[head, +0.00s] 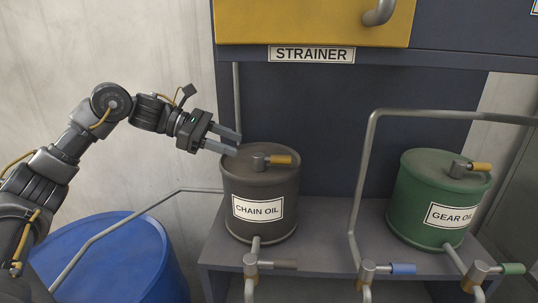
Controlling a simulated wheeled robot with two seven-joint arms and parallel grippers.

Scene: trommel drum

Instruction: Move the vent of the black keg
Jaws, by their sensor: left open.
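The black keg (262,226) stands upright on a grey shelf and carries a label reading CHAIN OIL. Its vent (260,161) is on the lid, a small metal stub with a yellow lever (281,160) pointing right. My left gripper (232,144) is open and empty at the upper left rim of the keg. Its fingers point right toward the vent, short of it. Whether a finger touches the lid I cannot tell. My right gripper does not show.
A green keg (410,209) labelled GEAR OIL stands at the right of the shelf (325,227). Taps with brown (284,264), blue (403,269) and green (513,268) levers line the front. A grey pipe (368,165) rises between the kegs. A blue drum (120,262) is at lower left.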

